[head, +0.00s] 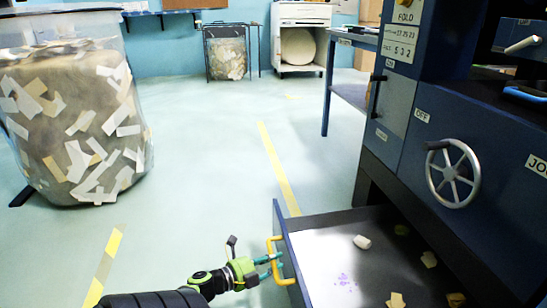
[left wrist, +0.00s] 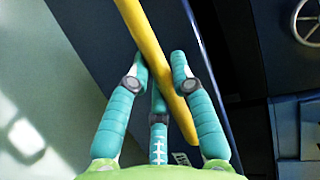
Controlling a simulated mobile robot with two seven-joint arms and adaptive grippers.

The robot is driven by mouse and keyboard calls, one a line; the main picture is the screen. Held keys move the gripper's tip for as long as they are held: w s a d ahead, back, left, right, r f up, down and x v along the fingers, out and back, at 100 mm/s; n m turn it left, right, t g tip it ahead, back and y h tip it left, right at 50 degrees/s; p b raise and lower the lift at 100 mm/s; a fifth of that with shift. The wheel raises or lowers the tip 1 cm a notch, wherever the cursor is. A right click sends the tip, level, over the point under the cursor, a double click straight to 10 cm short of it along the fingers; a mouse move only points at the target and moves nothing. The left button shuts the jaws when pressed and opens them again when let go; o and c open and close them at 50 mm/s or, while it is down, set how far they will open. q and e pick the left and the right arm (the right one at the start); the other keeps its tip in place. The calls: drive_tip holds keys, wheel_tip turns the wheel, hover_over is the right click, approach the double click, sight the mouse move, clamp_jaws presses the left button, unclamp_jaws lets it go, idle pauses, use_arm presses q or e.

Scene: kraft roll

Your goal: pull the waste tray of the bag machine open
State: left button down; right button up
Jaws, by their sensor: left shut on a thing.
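The waste tray (head: 345,215) of the blue bag machine (head: 432,150) stands pulled out to the left, low down, with its inside showing. Scraps of paper and offcuts lie on its floor. A yellow handle (head: 271,262) is on its front panel. My left gripper (head: 276,264) is shut on this handle; in the left wrist view the teal fingers (left wrist: 160,85) close around the yellow bar (left wrist: 150,55). The tray's blue front panel also shows in the left wrist view (left wrist: 200,80). My right gripper is not in view.
A large clear bin (head: 75,120) of paper scraps stands at left. A handwheel (head: 453,173) sits on the machine above the tray. A blue table (head: 350,95) and a white cabinet (head: 300,40) stand further back. The floor left of the tray is clear, with yellow tape lines.

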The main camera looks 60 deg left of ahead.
use_arm(q)
drive_tip(key=c, duration=1)
unclamp_jaws()
drive_tip(key=shift+c, duration=0.2)
drive_tip(key=s+r, duration=0.2)
drive_tip(key=s, duration=1)
drive_tip(key=shift+r, duration=0.15)
drive_tip(key=shift+w+d, duration=0.1)
